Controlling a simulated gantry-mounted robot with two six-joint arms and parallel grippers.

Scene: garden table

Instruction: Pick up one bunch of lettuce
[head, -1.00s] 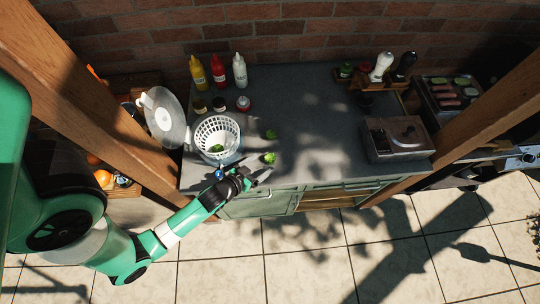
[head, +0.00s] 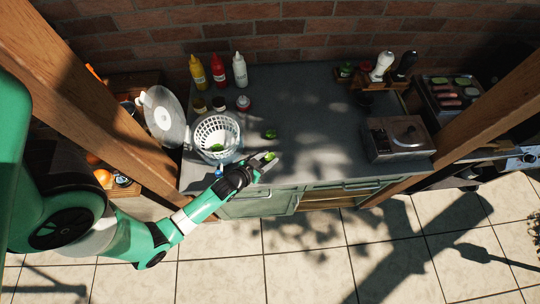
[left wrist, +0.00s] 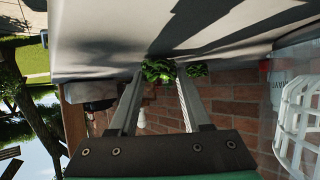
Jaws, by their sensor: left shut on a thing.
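My left gripper (head: 267,160) is over the front edge of the grey counter, its fingers on either side of a bunch of lettuce (head: 270,155). In the left wrist view this lettuce (left wrist: 158,70) shows bright green between the fingertips, and the gripper is shut on it. A second bunch of lettuce (head: 271,133) lies farther back on the counter, apart from the gripper; it also shows behind the fingers in the left wrist view (left wrist: 197,70). Some green lies in the white basket (head: 216,131). My right gripper is not in view.
The white basket stands left of the gripper, with a clear lid (head: 163,116) leaning beside it. Sauce bottles (head: 219,70) stand at the back. A grey lidded box (head: 393,137) is at the right. The middle of the counter (head: 315,120) is clear.

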